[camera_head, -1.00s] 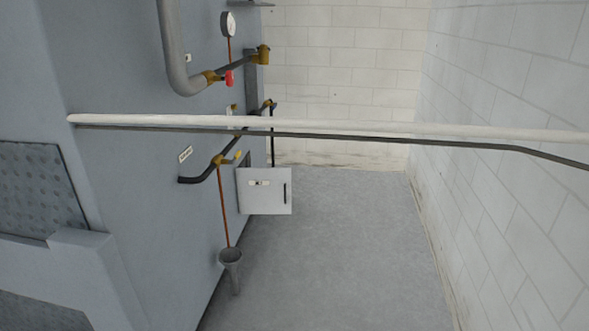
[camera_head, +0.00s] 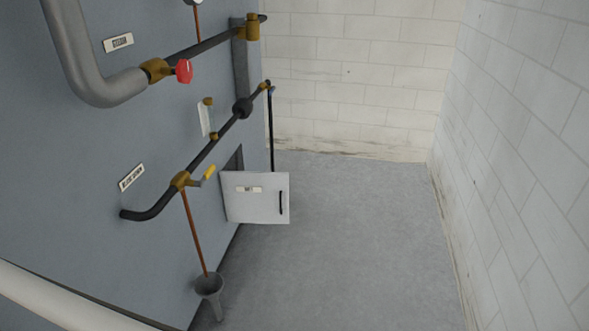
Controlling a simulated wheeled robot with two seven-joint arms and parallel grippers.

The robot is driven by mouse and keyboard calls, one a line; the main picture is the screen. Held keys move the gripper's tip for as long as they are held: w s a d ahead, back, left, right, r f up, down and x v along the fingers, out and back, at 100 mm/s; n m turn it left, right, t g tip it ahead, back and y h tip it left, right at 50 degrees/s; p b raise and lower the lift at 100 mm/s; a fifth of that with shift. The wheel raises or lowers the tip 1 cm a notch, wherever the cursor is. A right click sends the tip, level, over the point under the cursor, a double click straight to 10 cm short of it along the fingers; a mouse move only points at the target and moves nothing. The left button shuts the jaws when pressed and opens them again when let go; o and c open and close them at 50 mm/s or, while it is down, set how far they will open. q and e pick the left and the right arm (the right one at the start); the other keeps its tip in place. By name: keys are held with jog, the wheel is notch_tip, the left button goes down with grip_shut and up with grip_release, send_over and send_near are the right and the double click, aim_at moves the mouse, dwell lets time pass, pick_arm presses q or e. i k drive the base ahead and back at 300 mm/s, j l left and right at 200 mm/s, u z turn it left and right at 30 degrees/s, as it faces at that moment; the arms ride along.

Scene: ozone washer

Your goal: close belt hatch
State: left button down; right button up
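The belt hatch (camera_head: 257,206) is a light grey square door with a small label and a dark vertical handle (camera_head: 281,203) near its right edge. It stands open, swung out from the blue-grey machine wall. A dark opening (camera_head: 235,160) shows in the wall just behind its upper left edge. Neither of my grippers is in view.
The machine wall (camera_head: 90,165) fills the left, with dark pipes, a red valve knob (camera_head: 184,71), a yellow-handled valve (camera_head: 208,173) and a grey funnel (camera_head: 209,290) near the floor. A white pipe (camera_head: 60,305) crosses the lower left. The grey floor (camera_head: 350,250) is clear up to the right block wall (camera_head: 520,170).

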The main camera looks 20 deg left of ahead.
aim_at(249, 197)
jog(key=i+j, duration=0.15)
jog(key=i, duration=0.45)
jog(key=i+j+z, duration=0.15)
jog(key=i, duration=0.4)
